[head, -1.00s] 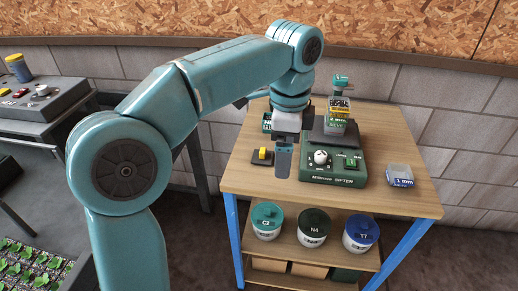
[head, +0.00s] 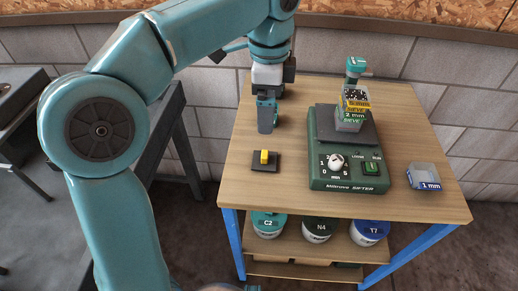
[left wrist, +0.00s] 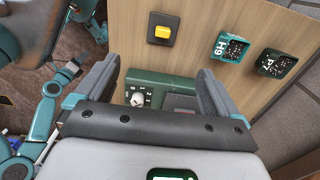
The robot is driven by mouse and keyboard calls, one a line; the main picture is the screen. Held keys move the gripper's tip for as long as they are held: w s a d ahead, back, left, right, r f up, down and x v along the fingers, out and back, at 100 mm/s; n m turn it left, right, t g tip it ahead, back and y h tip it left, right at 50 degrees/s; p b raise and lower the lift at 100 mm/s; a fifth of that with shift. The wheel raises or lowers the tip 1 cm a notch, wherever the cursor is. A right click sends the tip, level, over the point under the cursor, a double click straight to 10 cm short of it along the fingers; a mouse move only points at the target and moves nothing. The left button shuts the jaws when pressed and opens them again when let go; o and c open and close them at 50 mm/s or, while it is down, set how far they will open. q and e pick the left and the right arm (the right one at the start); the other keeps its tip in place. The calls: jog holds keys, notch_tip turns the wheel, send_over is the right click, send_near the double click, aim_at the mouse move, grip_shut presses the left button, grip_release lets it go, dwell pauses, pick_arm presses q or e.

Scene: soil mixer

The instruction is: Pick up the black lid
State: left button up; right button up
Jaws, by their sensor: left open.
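The black lid (head: 253,167) is a flat square plate with a yellow handle, lying on the front left of the wooden table. It also shows in the left wrist view (left wrist: 155,36), at top centre beyond the fingertips. My left gripper (head: 267,118) points down above the table, behind the lid in the head view and apart from it. In the left wrist view the two fingers of my left gripper (left wrist: 158,68) stand wide apart with nothing between them. My right gripper is not in view.
The green sifter (head: 345,176) stands right of the lid with stacked sieves (head: 353,108) on it. A 1 mm sieve (head: 424,177) sits at the right. Containers H9 (left wrist: 231,47) and P7 (left wrist: 276,63) show in the wrist view. Lidded tubs (head: 318,229) stand on the shelf below.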

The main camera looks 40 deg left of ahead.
pick_arm(q)
jog(key=b, duration=0.4)
send_over(265, 154)
notch_tip(265, 154, down, 10)
jog(key=shift+s+d+f, duration=0.1)
jog(key=shift+s+d, duration=0.05)
jog(key=f+b, duration=0.2)
jog(key=f, duration=0.4)
jog(key=shift+w, duration=0.2)
jog(key=shift+r, duration=0.1)
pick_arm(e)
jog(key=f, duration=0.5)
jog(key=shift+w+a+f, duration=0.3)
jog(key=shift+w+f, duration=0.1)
pick_arm(q)
jog(key=shift+s, duration=0.1)
jog(key=c, duration=1.1)
